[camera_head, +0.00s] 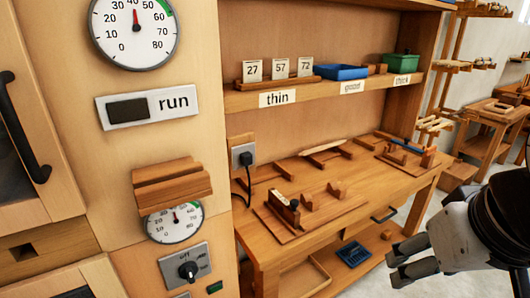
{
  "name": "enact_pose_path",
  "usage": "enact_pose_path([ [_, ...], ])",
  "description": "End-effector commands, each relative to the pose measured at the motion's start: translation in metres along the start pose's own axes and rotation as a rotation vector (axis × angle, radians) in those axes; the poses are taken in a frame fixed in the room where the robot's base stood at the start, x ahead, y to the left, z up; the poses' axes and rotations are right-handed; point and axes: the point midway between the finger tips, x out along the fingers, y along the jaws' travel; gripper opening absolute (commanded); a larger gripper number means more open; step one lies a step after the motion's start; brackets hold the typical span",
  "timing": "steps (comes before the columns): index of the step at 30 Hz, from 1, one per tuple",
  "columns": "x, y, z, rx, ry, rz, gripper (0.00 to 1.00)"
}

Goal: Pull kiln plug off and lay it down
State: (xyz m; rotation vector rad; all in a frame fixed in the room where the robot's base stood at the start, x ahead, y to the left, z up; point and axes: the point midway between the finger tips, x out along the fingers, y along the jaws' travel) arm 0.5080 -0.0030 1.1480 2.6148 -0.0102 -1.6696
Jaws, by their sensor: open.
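A black plug (246,158) sits in a grey wall socket (237,150) at the left end of the bench recess. Its black cord hangs down toward the bench. A two-step wooden block (172,186) sticks out from the cabinet front above the lower dial (174,222), hiding its top. Nothing is labelled as the kiln plug, so I cannot tell which of these it is. My gripper (393,266) is at the lower right, open, with nothing seen between its fingers. It is well apart from both the plug and the block.
The wooden bench (385,190) holds several wooden jigs, with some bare top between them. A shelf above carries number cards (278,69), a blue tray (341,72) and a green box (400,65). The cabinet has a black handle (22,125) and a rotary switch (187,270).

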Motion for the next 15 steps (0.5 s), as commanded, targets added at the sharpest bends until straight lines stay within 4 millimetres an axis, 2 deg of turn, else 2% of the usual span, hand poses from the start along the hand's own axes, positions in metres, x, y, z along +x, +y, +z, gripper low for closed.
enact_pose_path([
  [1,0.018,-0.002,-0.019,-0.019,0.030,0.010,0.53],
  [4,0.051,-0.008,-0.067,-0.070,0.129,0.024,0.53],
  [8,0.097,-0.028,-0.135,-0.151,0.282,0.015,0.53],
  [11,0.132,-0.052,-0.182,-0.214,0.405,-0.017,0.53],
  [15,0.180,-0.098,-0.239,-0.292,0.585,-0.104,0.53],
])
